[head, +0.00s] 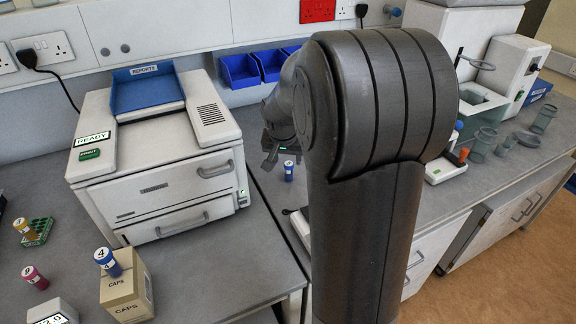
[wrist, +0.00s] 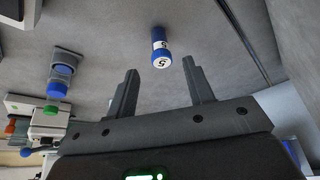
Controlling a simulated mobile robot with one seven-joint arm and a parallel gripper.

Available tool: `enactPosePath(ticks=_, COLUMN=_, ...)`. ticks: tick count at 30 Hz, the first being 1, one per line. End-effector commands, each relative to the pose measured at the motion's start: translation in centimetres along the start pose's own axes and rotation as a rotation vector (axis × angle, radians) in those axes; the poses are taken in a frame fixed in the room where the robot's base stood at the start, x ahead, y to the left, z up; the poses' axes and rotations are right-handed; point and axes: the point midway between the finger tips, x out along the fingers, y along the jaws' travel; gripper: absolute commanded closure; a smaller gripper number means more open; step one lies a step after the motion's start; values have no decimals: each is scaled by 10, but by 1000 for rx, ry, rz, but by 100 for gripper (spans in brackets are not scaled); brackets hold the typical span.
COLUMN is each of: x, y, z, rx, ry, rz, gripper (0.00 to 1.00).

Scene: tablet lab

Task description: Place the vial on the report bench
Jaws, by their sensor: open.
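A blue-capped vial (wrist: 160,48) with a white label marked 5 stands on a grey worktop in the wrist view, just beyond and between my fingertips. It also shows as a small blue vial (head: 289,170) in the head view, right of the printer. My gripper (wrist: 160,68) is open with nothing between its fingers. In the head view my gripper (head: 272,152) is partly hidden by my arm and sits close to the vial. The bench at left (head: 190,265) carries a printer (head: 160,160) with a blue tray marked REPORTS.
Vials marked 3 (head: 23,227), 9 (head: 35,277) and 4 (head: 108,262) are on the left bench; 4 is on a CAPS box (head: 127,290). Glassware (head: 482,145) stands at right. Blue bins (head: 240,70) hang behind. Bare bench lies in front of the printer.

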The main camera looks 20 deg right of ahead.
Motion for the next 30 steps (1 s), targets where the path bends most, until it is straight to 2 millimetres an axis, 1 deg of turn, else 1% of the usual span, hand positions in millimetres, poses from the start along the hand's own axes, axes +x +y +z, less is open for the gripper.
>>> enactPosePath(ticks=1, x=-9, y=0, z=-1, rx=1, ry=3, rz=-2, gripper=52)
enactPosePath(ticks=3, x=-18, y=0, z=-1, rx=1, ry=3, rz=-1, gripper=52)
enactPosePath(ticks=9, x=-35, y=0, z=2, rx=-5, ry=2, rz=-4, gripper=52)
enactPosePath(ticks=11, x=-44, y=-1, z=7, rx=-18, ry=4, rz=-10, gripper=52)
enactPosePath(ticks=14, x=-67, y=-2, z=22, rx=-56, ry=11, rz=-31, gripper=52)
enactPosePath(ticks=17, x=-97, y=-1, z=47, rx=-113, ry=21, rz=-60, gripper=52)
enactPosePath(ticks=18, x=-109, y=0, z=58, rx=-138, ry=24, rz=-74, gripper=52)
enactPosePath(ticks=20, x=-125, y=1, z=75, rx=-178, ry=30, rz=-92, gripper=52)
enactPosePath(ticks=21, x=-136, y=3, z=87, rx=-203, ry=34, rz=-105, gripper=52)
enactPosePath(ticks=23, x=-150, y=5, z=104, rx=-243, ry=40, rz=-123, gripper=52)
enactPosePath(ticks=27, x=-177, y=12, z=147, rx=-338, ry=58, rz=-168, gripper=52)
enactPosePath(ticks=30, x=-191, y=18, z=177, rx=-404, ry=71, rz=-198, gripper=52)
